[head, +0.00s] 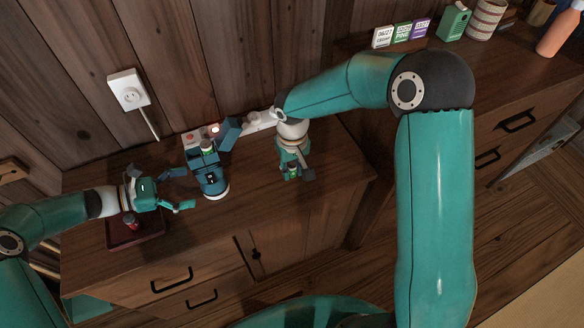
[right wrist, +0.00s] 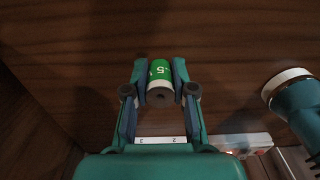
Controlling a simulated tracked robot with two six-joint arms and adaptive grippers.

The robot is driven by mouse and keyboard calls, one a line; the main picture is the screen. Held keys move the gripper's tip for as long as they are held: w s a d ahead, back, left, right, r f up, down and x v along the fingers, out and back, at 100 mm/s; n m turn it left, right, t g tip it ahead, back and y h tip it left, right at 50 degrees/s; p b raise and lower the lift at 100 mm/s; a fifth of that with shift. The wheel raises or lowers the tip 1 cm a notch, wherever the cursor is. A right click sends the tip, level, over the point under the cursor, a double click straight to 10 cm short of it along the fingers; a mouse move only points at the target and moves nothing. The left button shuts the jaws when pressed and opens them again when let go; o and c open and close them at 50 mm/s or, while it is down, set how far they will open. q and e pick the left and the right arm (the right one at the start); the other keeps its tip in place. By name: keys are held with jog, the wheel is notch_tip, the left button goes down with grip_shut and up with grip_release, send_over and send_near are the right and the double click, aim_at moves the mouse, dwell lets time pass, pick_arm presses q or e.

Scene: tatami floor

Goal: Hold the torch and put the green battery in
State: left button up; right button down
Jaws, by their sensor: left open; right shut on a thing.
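The torch (head: 212,182) is a teal body with a white ring at its near end, on the cabinet top in the head view. Its ringed end also shows at the right of the right wrist view (right wrist: 297,98). A small green piece (head: 207,148) shows at its far end; I cannot tell what it is. My left gripper (head: 184,188) is open just left of the torch, fingers towards it. My right gripper (head: 294,174) is right of the torch, pointing down. It is shut on the green battery (right wrist: 160,76), which sits between its fingertips, apart from the torch.
A dark red tray (head: 150,232) with a red item (head: 131,221) lies under the left gripper. A white power strip (head: 262,121) and a blue block (head: 229,134) stand behind the torch by the wall. Small boxes (head: 402,31) stand on the right cabinet.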

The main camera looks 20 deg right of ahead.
pick_arm(q)
jog(key=shift+b+x, duration=0.7)
jog(key=shift+x, duration=2.35)
pick_arm(e)
jog(key=shift+f, duration=0.75)
pick_arm(q)
jog(key=c, duration=0.7)
pick_arm(e)
jog(key=w+a+r+n, duration=0.1)
jog(key=w+r, duration=0.1)
jog(key=w, duration=0.1)
jog(key=w+a+r+n, duration=0.1)
jog(key=w+r, duration=0.1)
jog(key=w, duration=0.1)
jog(key=w+a+r, duration=0.1)
jog(key=w, duration=0.2)
jog(key=shift+w+a+r+n, duration=0.2)
jog(key=shift+w+r+n, duration=0.05)
jog(key=shift+r+n, duration=0.15)
jog(key=w+a+r+n, duration=0.3)
jog(key=w+a+r, duration=0.1)
jog(key=r, duration=0.2)
notch_tip(320, 180, up, 10)
jog(key=n, duration=0.6)
send_over(200, 166)
jog(key=w, duration=0.2)
jog(key=shift+s+f, duration=0.1)
jog(key=shift+f, duration=2.85)
